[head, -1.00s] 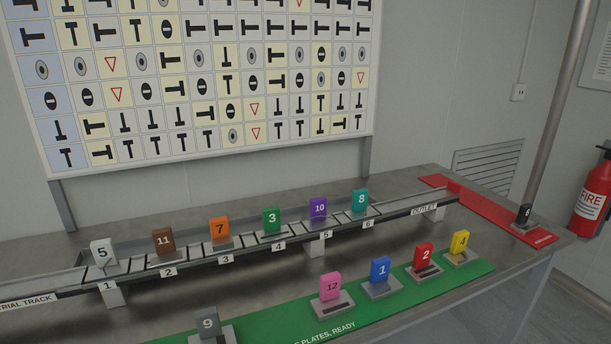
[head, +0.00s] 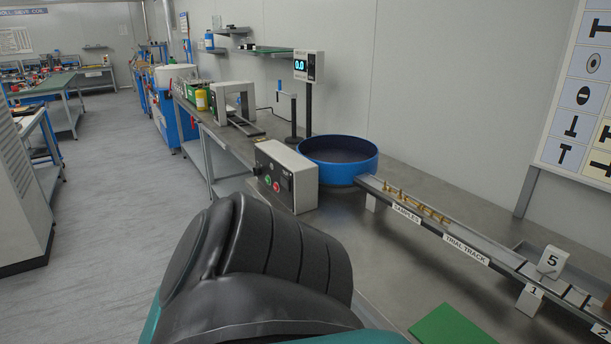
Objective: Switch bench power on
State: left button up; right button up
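A grey control box (head: 287,177) stands on the bench near its front edge, beside the blue bowl. Its front face has a green button (head: 276,186), a red button (head: 267,180) and a dark switch or knob (head: 284,180); its exact setting is too small to tell. A display on a post (head: 307,66) behind the box reads 0.0 in lit digits. A large black and teal part of my own body fills the lower middle of the head view. Neither of my grippers is in view.
A blue round bowl (head: 338,160) sits right of the box and feeds the trial track (head: 465,249), which holds several brass pieces. A grey frame (head: 236,105) and a yellow bottle (head: 201,99) stand farther left on the bench. The floor (head: 110,200) at left is clear.

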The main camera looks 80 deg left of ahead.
aim_at(257, 171)
jog(key=k+u, duration=0.1)
jog(key=u, duration=3.35)
jog(key=i+u, duration=0.3)
jog(key=i, duration=0.7)
jog(key=i+j, duration=0.1)
jog(key=i, duration=2.8)
jog(key=i+z, duration=0.15)
jog(key=z, duration=0.25)
jog(key=i+z, duration=0.15)
jog(key=z, duration=0.2)
jog(key=i+j+z, duration=0.1)
jog(key=z, duration=0.3)
